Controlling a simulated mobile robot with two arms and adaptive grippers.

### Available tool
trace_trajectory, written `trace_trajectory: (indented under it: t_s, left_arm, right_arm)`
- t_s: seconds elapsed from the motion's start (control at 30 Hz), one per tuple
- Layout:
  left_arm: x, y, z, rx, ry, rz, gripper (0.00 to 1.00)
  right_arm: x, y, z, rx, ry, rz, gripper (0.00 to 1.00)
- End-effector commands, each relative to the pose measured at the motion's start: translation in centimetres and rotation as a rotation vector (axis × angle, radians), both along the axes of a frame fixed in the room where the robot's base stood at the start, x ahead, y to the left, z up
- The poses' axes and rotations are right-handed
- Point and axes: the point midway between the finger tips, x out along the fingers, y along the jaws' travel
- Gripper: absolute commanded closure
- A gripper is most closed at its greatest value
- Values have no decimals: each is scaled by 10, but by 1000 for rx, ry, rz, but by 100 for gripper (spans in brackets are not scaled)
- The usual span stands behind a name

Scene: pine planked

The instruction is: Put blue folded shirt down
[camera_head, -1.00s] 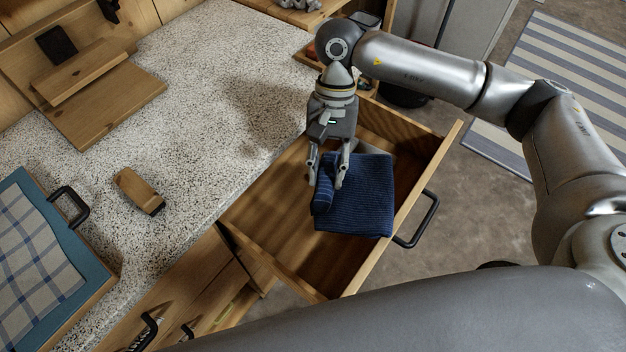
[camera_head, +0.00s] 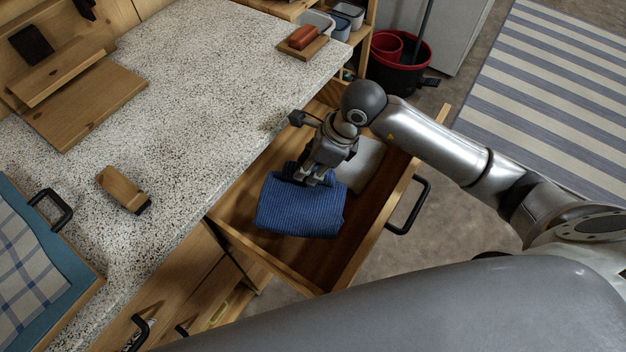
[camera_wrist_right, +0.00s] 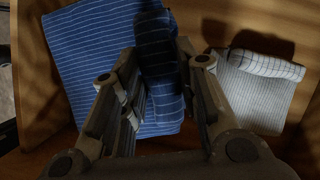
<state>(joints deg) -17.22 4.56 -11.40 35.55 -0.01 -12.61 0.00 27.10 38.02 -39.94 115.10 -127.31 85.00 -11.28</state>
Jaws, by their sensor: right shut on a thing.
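The blue folded shirt (camera_head: 298,211), dark blue with thin pale stripes, is in the open wooden drawer (camera_head: 348,262) in the head view. My right gripper (camera_head: 312,180) is over the shirt's far edge, shut on its folded part. In the right wrist view the shirt (camera_wrist_right: 95,60) lies between and left of the fingers, with a rolled fold (camera_wrist_right: 158,65) between them. Whether the shirt's underside touches the drawer floor cannot be told. My left gripper is not in view.
The drawer's front has a black handle (camera_head: 408,207). The speckled counter (camera_head: 190,110) is left of the drawer, with a wooden block (camera_head: 122,188) on it. Bare drawer floor shows nearer the front.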

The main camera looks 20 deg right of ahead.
Motion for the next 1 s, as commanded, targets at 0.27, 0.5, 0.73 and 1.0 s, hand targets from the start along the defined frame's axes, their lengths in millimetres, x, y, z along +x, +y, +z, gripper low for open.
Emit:
trace_trajectory:
  t_s: [0.27, 0.5, 0.73, 1.0]
  left_arm:
    - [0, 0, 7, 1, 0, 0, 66]
    - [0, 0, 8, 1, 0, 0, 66]
    - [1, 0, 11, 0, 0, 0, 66]
    - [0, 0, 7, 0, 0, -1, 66]
  right_arm:
    - [-1, 0, -48, -1, 5, -5, 100]
    - [-1, 1, -69, 0, 4, -4, 100]
    - [-1, 0, -95, 0, 2, -2, 100]
    - [0, 0, -97, 0, 1, -2, 100]
